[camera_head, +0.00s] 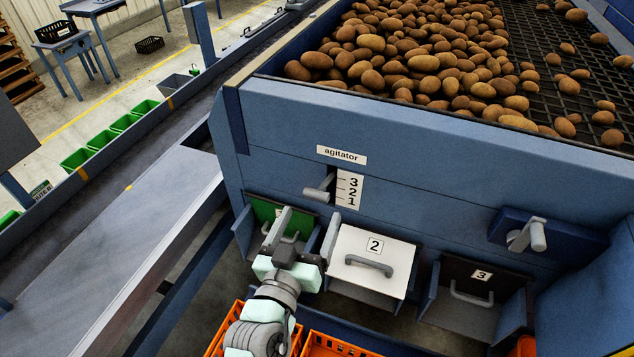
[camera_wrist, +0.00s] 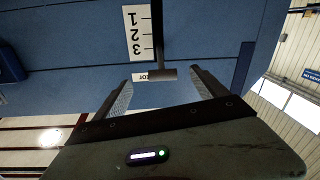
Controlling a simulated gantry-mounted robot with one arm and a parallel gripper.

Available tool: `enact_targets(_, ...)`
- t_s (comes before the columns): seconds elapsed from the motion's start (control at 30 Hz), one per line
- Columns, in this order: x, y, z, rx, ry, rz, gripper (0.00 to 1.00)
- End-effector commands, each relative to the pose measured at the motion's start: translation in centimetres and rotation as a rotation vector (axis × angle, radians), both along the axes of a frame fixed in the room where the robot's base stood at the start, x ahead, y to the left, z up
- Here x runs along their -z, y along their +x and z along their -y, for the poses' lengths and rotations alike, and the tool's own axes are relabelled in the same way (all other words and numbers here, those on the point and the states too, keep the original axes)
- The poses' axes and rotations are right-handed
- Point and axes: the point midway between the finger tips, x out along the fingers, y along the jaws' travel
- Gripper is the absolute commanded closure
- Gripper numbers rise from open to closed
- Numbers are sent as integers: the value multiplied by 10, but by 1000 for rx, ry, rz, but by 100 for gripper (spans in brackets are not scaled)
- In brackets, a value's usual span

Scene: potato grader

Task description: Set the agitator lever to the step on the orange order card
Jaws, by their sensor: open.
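The agitator lever (camera_head: 319,192) is a grey handle that sticks out of the blue panel under the "agitator" label (camera_head: 341,155). A white scale (camera_head: 350,188) beside it reads 3, 2, 1 from top to bottom. I cannot tell exactly which step the lever is at. My gripper (camera_head: 305,235) is open and empty, below the lever in the head view. In the wrist view the picture is upside down, and the lever (camera_wrist: 157,50) shows between the open fingers (camera_wrist: 161,82), its end bar beyond them near the scale (camera_wrist: 138,33). No orange order card can be made out.
Below the panel are a green-fronted bin (camera_head: 264,212), a white flap marked 2 (camera_head: 351,246) and a dark flap marked 3 (camera_head: 459,272), with handles. Another grey lever (camera_head: 532,235) sticks out at right. Orange crates (camera_head: 335,346) stand beneath. Potatoes (camera_head: 430,50) lie above.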

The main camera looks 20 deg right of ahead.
Motion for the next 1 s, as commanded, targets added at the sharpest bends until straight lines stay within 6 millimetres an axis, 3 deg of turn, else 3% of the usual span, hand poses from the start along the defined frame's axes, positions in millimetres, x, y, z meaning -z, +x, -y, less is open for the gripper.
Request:
enact_targets(0.43, -3, 61, 50, 0, 0, 2, 17)
enact_targets(0.87, 0, 70, 57, -3, 0, 1, 17)
enact_targets(1.0, 0, 70, 57, -3, 0, 2, 27)
